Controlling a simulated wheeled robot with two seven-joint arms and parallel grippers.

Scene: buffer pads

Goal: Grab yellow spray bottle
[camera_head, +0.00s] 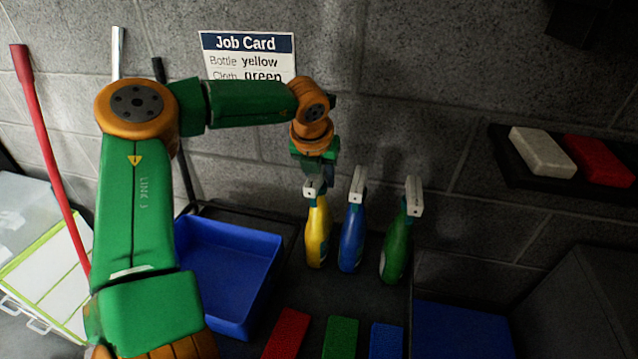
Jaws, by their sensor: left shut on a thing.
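The yellow spray bottle (318,240) stands upright on the dark surface, leftmost in a row of bottles. My left gripper (315,183) reaches it from above and behind and is shut on its upper part. The gripper partly hides the bottle's white head and neck. The bottle's base seems to be at the same level as its neighbours; I cannot tell whether it is lifted. My right gripper is not in view.
A blue spray bottle (352,238) and a green one (395,250) stand close to the right. A blue bin (225,270) is at left. Red (286,334), green (340,338) and blue (386,341) cloths lie in front. A job card (247,57) hangs on the wall behind.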

